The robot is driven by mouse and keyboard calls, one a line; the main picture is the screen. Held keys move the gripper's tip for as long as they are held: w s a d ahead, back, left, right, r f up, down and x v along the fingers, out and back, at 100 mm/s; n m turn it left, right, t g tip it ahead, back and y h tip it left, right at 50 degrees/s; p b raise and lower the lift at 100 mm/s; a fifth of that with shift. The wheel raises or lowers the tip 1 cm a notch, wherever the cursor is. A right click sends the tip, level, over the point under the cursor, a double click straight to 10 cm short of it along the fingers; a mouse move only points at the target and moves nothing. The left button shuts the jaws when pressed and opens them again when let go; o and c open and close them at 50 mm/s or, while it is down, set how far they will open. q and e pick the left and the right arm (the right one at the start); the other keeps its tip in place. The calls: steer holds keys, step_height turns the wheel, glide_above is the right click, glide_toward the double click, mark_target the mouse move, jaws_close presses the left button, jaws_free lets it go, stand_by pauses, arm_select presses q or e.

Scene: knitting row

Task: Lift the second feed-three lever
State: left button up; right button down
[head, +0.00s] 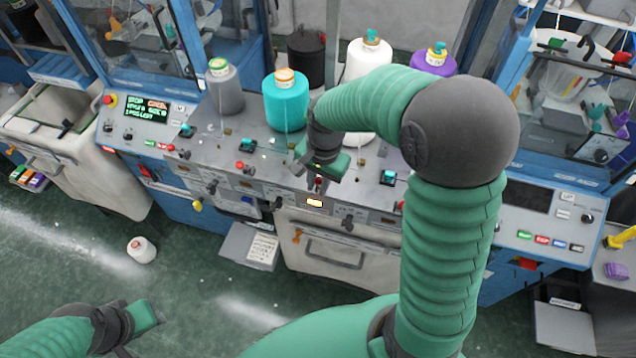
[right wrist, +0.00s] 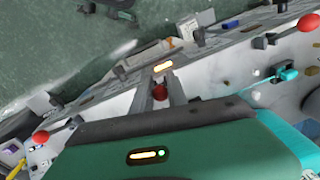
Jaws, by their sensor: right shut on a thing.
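A row of small levers with red knobs runs along the grey panel (head: 215,160) of the knitting machine. In the head view one red knob (head: 239,165) stands left of my right gripper (head: 318,182). In the right wrist view, my right gripper (right wrist: 160,95) is shut on a red-knobbed lever (right wrist: 159,91), with a finger on either side of the knob. Other red knobs show to the upper right (right wrist: 308,22) and lower left (right wrist: 40,137), apart from the gripper. My left gripper (head: 143,317) is low at the left, away from the machine; its opening is unclear.
A lit orange indicator (head: 315,203) is just below the held lever. Yarn cones, grey (head: 222,88), teal (head: 286,105) and white (head: 368,62), stand behind the panel. A green-lettered screen (head: 147,109) is at left. A small white cone (head: 141,250) lies on the floor.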

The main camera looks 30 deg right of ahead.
steer(key=shift+s+f, duration=0.2)
